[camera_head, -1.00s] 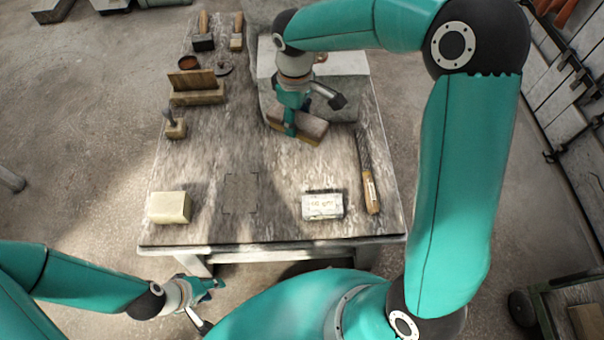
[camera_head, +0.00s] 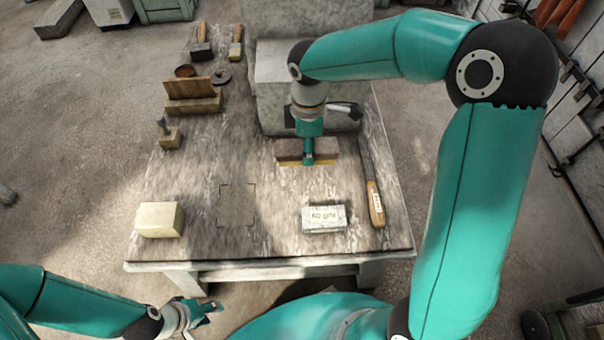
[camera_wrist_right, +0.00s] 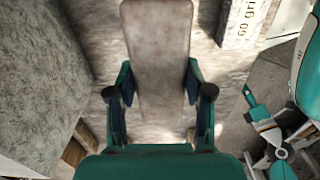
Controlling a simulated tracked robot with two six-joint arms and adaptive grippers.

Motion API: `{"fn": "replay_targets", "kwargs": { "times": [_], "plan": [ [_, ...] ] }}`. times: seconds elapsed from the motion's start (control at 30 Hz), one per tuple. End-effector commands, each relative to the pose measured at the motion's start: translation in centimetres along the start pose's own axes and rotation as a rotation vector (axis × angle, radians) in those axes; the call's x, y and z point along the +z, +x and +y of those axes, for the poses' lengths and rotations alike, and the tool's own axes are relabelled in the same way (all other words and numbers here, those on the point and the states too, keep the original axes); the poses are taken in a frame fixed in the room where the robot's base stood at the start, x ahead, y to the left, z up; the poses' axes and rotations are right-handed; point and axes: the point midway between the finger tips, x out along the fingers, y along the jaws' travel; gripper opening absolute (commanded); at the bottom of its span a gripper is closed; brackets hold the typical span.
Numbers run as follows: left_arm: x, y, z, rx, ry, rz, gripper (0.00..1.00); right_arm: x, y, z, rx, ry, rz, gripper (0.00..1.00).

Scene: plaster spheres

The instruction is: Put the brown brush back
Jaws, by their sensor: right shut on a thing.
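The brown brush (camera_head: 291,150) is a long block with a paler, yellowish lower side. My right gripper (camera_head: 308,158) is shut on it across its middle, in front of the grey stone block. In the right wrist view the brush's flat brown back (camera_wrist_right: 157,55) shows between the two fingers (camera_wrist_right: 158,95). The brush lies roughly parallel to the table's front edge; whether it touches the table I cannot tell. A dark square outline (camera_head: 237,205) is marked on the table (camera_head: 215,245). My left gripper (camera_head: 205,309) is before the table's front edge, empty; its finger opening is unclear.
A cream block (camera_head: 160,219) stands front left, a "60 grit" block (camera_head: 324,218) front centre, and a wooden-handled rasp (camera_head: 375,203) at the right. A slotted wooden holder (camera_head: 193,97) and small tools line the left side. The grey stone block (camera_head: 280,85) fills the back.

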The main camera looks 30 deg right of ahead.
Motion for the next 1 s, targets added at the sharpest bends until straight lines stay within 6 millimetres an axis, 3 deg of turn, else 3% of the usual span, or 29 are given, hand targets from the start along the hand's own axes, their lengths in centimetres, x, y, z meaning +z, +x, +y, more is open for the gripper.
{"fn": "replay_targets", "kwargs": {
  "times": [0.03,0.13,0.43,0.67,1.0],
  "plan": [
    [0.0,0.5,-0.2,0.000,0.000,0.000,0.40,0.1,1.6,-0.1,-0.004,-0.001,-0.002,0.24],
    [0.0,0.8,-0.3,0.000,0.000,0.000,0.40,0.0,3.5,0.0,-0.002,-0.001,-0.001,0.24],
    [0.0,1.1,-0.4,0.000,0.000,0.000,0.40,0.0,5.7,0.0,0.001,0.000,0.000,0.24],
    [0.0,1.8,-0.7,0.000,0.000,0.000,0.40,0.0,8.9,0.0,-0.001,0.000,-0.001,0.24],
    [0.0,1.9,-0.7,0.000,0.000,0.000,0.40,-0.1,9.3,0.0,0.001,-0.001,0.001,0.24]
  ]
}}
